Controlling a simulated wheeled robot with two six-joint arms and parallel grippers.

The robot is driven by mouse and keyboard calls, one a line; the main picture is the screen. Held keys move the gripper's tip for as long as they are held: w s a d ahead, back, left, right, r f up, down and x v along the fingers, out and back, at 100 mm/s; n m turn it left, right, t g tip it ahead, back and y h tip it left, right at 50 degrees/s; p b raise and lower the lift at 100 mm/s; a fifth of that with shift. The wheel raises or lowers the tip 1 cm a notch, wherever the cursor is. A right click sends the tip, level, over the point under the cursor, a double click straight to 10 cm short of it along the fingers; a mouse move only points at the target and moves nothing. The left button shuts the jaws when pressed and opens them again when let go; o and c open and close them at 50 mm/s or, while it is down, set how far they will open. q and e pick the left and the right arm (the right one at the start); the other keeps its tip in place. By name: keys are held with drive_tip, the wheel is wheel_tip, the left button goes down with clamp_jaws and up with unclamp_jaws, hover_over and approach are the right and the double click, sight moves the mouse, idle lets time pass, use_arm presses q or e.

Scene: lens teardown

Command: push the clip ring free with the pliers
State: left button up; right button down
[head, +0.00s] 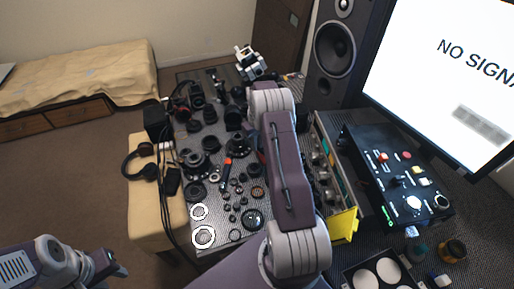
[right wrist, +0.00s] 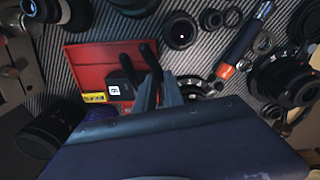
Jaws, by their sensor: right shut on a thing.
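In the right wrist view, my right gripper (right wrist: 158,95) is shut on what look like the pliers; two black prongs (right wrist: 129,72) stick out past its grey fingers over a red tray. The exact grip is partly hidden by the dark wrist housing. I cannot pick out the clip ring for certain among the lens parts.
A red tray (right wrist: 84,58) lies below the right gripper. Lens parts and small rings crowd the striped bench, with a tool with an orange collar (right wrist: 241,47) among them. Two white rings (head: 204,237) lie near the front. A control box (head: 405,195) and speaker (head: 337,48) stand right.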

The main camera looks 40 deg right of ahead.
drive_tip(key=shift+w+d+n+b, duration=0.35)
drive_tip(key=shift+w+d+n, duration=0.15)
drive_tip(key=shift+n, duration=0.1)
drive_tip(key=shift+w+d+n, duration=0.2)
drive_tip(key=shift+w+n, duration=0.1)
drive_tip(key=shift+w+d+n, duration=0.25)
drive_tip(key=shift+w+n, duration=0.25)
drive_tip(key=shift+n, duration=0.05)
drive_tip(key=shift+w+d+n, duration=0.2)
drive_tip(key=shift+w+n, duration=0.25)
drive_tip(key=shift+n, duration=0.1)
drive_tip(key=shift+s+d+r+p, duration=0.1)
drive_tip(key=shift+s+d+p, duration=0.05)
drive_tip(key=shift+s+p, duration=0.3)
drive_tip(key=shift+s+d, duration=0.1)
drive_tip(key=shift+s, duration=0.15)
wheel_tip(320, 180, up, 6)
drive_tip(key=p, duration=0.5)
